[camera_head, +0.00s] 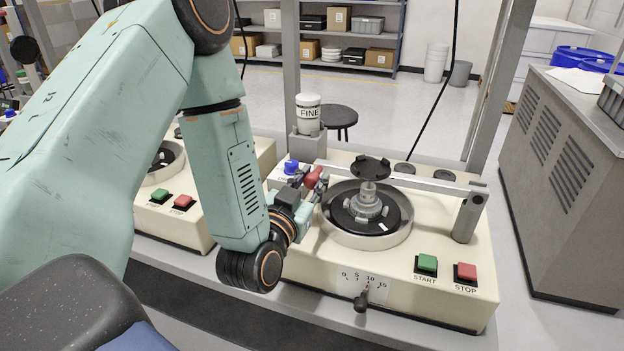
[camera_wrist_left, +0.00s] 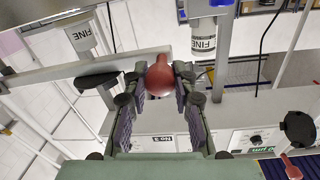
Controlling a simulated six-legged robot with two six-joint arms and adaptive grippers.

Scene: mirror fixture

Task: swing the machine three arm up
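Machine three (camera_head: 410,270) is a cream bench unit with a round bowl (camera_head: 334,229) on top. Its arm (camera_head: 420,184) is a pale metal bar, about level above the bowl, running from a post at the right to a red knob (camera_head: 313,177) at its left end. A black disc (camera_head: 371,167) sits at the bar over the bowl's centre. My left gripper (camera_head: 312,184) is at the knob. In the left wrist view the knob (camera_wrist_left: 160,76) lies between the fingertips (camera_wrist_left: 160,84), which appear to touch both its sides. My right gripper is not in view.
A white FINE bottle (camera_head: 308,113) stands behind the knob beside a grey upright frame (camera_head: 291,70). Another machine (camera_head: 165,215) stands left. Space above the bar looks clear.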

